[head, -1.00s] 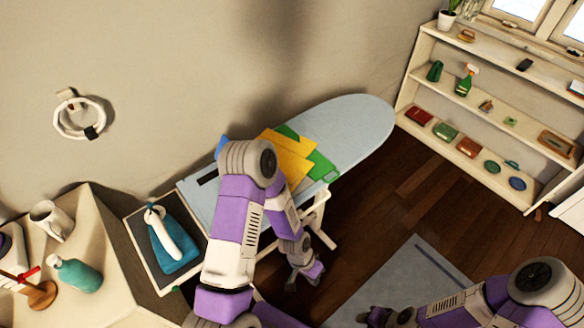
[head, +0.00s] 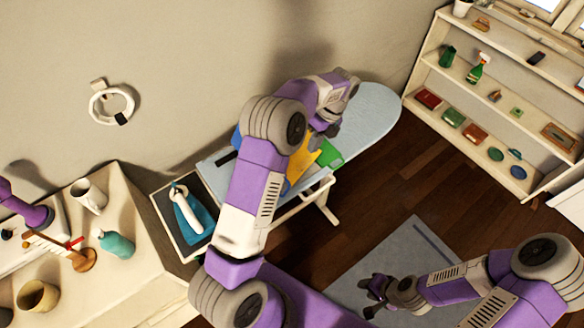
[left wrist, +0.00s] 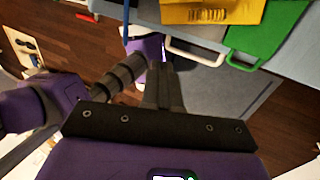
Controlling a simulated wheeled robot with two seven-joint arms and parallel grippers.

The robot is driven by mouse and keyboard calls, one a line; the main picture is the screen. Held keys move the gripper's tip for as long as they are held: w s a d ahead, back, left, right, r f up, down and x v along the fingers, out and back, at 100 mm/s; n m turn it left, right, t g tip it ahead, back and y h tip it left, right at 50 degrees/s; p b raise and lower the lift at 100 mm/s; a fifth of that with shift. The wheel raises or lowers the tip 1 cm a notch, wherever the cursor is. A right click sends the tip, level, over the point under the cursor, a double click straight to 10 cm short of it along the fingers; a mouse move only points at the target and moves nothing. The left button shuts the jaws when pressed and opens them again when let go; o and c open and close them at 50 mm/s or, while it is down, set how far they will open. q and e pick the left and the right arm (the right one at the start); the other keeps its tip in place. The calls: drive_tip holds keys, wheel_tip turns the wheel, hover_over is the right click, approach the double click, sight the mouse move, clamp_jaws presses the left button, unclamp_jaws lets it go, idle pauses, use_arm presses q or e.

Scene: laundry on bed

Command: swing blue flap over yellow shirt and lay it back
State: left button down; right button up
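The yellow shirt (head: 303,161) lies on the ironing board, partly hidden by my left arm. A green cloth (head: 331,154) lies at its right. In the left wrist view, the yellow shirt (left wrist: 212,10) and green cloth (left wrist: 264,28) are at the top, with a thin blue edge (left wrist: 140,20) at the left. My left gripper (head: 328,130) is above the board; its fingers (left wrist: 163,68) look together, with nothing visibly held. My right gripper (head: 368,297) is open and empty, low over the rug.
The ironing board (head: 372,108) has bare surface toward its rounded right end. An iron (head: 187,212) rests on the tray at its left end. A dresser (head: 140,262) with a mug and bottle is at left. A shelf (head: 500,110) stands at right.

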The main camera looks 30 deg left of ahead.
use_arm(q)
drive_tip(key=s+a+f, duration=0.3)
drive_tip(key=s+f, duration=0.4)
drive_tip(key=f, duration=0.1)
drive_tip(key=shift+a, duration=0.3)
drive_tip(key=shift+s, duration=0.1)
drive_tip(key=shift+r, duration=0.1)
idle(0.4)
